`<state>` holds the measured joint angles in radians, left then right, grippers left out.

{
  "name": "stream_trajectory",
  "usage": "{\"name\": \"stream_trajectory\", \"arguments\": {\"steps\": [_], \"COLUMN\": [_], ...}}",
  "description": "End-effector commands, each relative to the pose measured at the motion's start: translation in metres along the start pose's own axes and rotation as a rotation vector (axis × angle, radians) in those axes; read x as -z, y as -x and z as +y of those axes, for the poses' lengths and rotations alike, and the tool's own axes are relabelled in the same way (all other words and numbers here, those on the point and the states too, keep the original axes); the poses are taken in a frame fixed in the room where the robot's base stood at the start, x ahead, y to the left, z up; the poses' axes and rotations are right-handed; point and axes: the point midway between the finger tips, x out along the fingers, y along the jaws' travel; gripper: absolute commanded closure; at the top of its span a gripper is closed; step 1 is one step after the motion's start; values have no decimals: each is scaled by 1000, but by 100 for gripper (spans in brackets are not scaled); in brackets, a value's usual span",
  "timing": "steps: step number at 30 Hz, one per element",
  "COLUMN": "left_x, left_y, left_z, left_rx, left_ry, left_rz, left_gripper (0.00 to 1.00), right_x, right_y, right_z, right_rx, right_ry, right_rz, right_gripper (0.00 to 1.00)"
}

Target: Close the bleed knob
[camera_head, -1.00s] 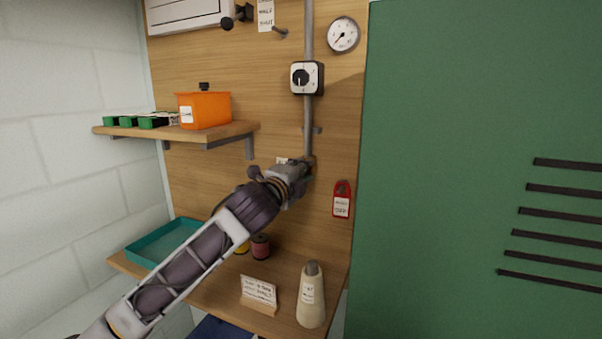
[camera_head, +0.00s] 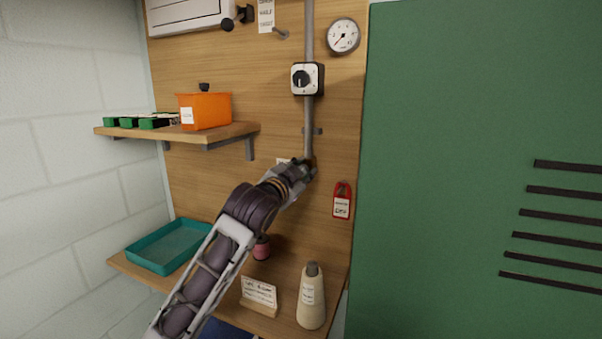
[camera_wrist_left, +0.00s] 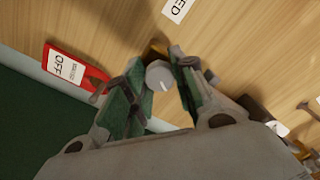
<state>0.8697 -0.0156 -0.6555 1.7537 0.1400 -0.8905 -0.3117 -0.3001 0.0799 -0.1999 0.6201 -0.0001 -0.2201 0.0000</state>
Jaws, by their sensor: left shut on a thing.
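The bleed knob (camera_wrist_left: 158,76) is a small grey round knob with a white mark on its face, in the left wrist view. A brass-coloured part shows behind it. My left gripper (camera_wrist_left: 160,85) has its green-padded fingers on either side of the knob and is shut on it. In the head view my left gripper (camera_head: 306,169) is at the lower end of the grey vertical pipe (camera_head: 309,140) and hides the knob. A white label ending in "ED" (camera_wrist_left: 177,8) is on the board beside it. My right gripper is in neither view.
A red tag (camera_head: 341,200) hangs right of the gripper. A rotary switch (camera_head: 301,78) and a gauge (camera_head: 343,35) are above. Below, the bench holds a teal tray (camera_head: 150,262), a spool (camera_head: 262,248), a card (camera_head: 258,292) and a bottle (camera_head: 311,300).

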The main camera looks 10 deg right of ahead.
Motion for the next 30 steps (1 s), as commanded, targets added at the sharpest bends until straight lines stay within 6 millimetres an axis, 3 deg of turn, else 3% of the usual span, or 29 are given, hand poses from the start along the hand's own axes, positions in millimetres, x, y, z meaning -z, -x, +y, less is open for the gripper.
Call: {"name": "stream_trajectory", "arguments": {"steps": [15, 30], "left_x": [-1, 0], "left_y": [0, 0], "left_z": [1, 0], "left_rx": [-2, -1], "left_ry": [425, 527], "left_rz": [-2, -1], "left_gripper": [98, 98], "right_x": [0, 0], "right_y": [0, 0], "right_z": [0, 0], "right_rx": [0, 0], "right_ry": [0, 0], "right_rz": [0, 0], "right_gripper": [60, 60]}}
